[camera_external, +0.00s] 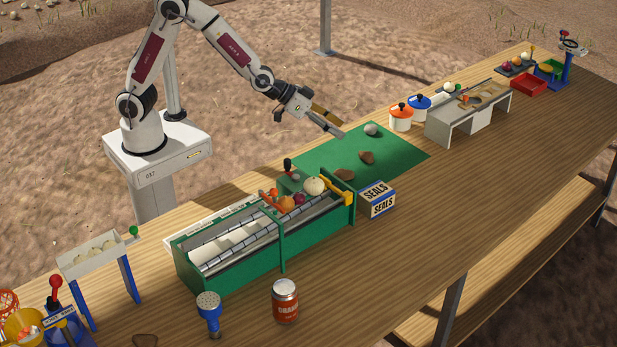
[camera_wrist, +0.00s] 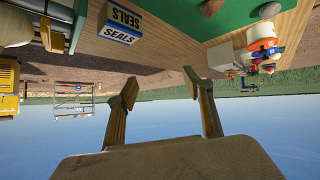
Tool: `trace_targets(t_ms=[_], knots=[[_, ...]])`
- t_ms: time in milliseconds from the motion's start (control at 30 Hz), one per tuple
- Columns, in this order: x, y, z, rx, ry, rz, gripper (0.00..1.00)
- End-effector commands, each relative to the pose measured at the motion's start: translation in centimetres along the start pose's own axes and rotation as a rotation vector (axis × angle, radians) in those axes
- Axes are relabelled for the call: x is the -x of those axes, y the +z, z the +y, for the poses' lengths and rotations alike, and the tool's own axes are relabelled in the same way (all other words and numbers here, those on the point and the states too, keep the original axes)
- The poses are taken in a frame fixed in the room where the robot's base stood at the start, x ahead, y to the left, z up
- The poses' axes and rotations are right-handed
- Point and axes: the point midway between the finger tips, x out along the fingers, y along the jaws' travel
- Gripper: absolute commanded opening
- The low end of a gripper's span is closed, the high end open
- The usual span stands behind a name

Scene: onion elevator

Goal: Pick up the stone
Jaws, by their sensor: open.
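A grey rounded stone (camera_external: 371,129) lies on the green mat (camera_external: 400,152), near the mat's far edge. It also shows in the wrist view (camera_wrist: 270,9), at the top edge and partly cut off. Two brown lumps (camera_external: 367,157) lie nearer on the same mat; one shows at the top of the wrist view (camera_wrist: 211,6). My gripper (camera_external: 337,122) is open and empty, just left of the grey stone in the external view and apart from it. In the wrist view its two fingers (camera_wrist: 160,82) are spread with nothing between them.
A green rack (camera_external: 230,277) with vegetables stands at the mat's near left. A SEALS box (camera_external: 376,199) sits by the mat's near edge. An orange-lidded pot (camera_external: 401,118) and a blue-lidded pot (camera_external: 419,104) stand just right of the stone. Mat around the stone is mostly clear.

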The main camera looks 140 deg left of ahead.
Motion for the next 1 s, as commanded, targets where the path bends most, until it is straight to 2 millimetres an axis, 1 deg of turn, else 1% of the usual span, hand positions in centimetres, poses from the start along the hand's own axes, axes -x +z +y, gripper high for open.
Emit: trace_targets(t_ms=[33,100,167,200,267,300,367,400,467,500,700,833,900,1000], knots=[[-1.3,0.2,-1.6,0.014,-0.028,0.009,0.51],[-2.8,0.1,-3.5,0.032,-0.065,0.027,0.51],[-4.0,0.2,-5.3,0.044,-0.096,0.043,0.51],[-4.7,0.3,-6.5,0.053,-0.118,0.052,0.51],[-5.8,0.5,-8.3,0.066,-0.151,0.068,0.51],[-6.5,0.7,-9.6,0.074,-0.173,0.077,0.51],[-7.5,0.9,-11.5,0.087,-0.207,0.092,0.51],[-8.2,1.2,-12.8,0.094,-0.231,0.102,0.51],[-9.0,1.6,-14.8,0.103,-0.266,0.115,0.51],[-9.6,1.9,-16.1,0.11,-0.29,0.125,0.51],[-11.6,3.8,-22.6,0.137,-0.407,0.165,0.51],[-12.3,4.8,-25.6,0.146,-0.463,0.184,0.51],[-12.4,5.2,-26.6,0.148,-0.483,0.19,0.51],[-12.6,5.5,-27.4,0.15,-0.498,0.196,0.51]])
